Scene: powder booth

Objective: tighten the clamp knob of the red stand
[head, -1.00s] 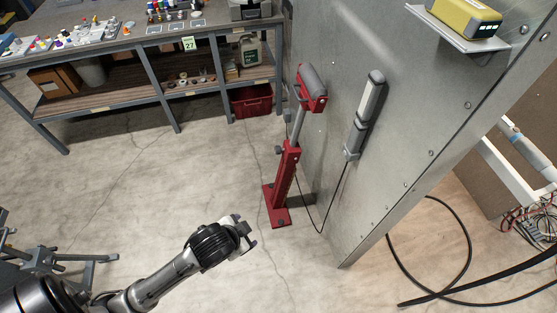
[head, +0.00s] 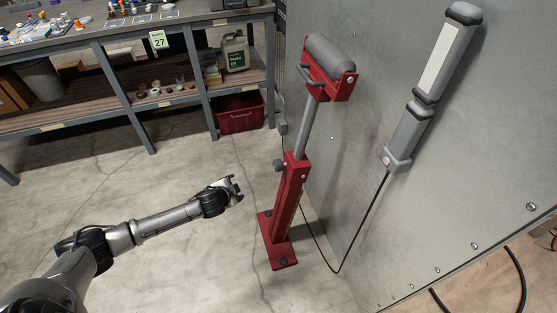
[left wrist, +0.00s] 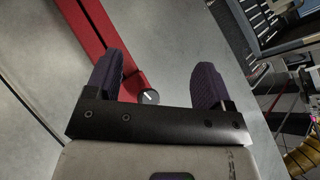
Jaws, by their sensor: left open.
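The red stand (head: 289,200) stands upright on its flat base beside the grey booth wall, with a grey post and a grey roller (head: 331,57) on top. Its dark clamp knob (head: 279,165) sticks out on the left near the top of the red column. In the left wrist view the knob (left wrist: 149,97) is round with a white line and shows between my fingers, nearer the left one. My left gripper (head: 237,189) is open and empty, left of the column and lower than the knob in the head view. The wrist view (left wrist: 158,78) shows its two dark ribbed fingers spread apart.
A grey lamp (head: 432,90) is fixed on the booth wall (head: 480,180), its black cable (head: 361,224) hanging to the floor beside the stand. A workbench (head: 90,40) and a red crate (head: 240,114) are at the back. The floor left of the stand is clear.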

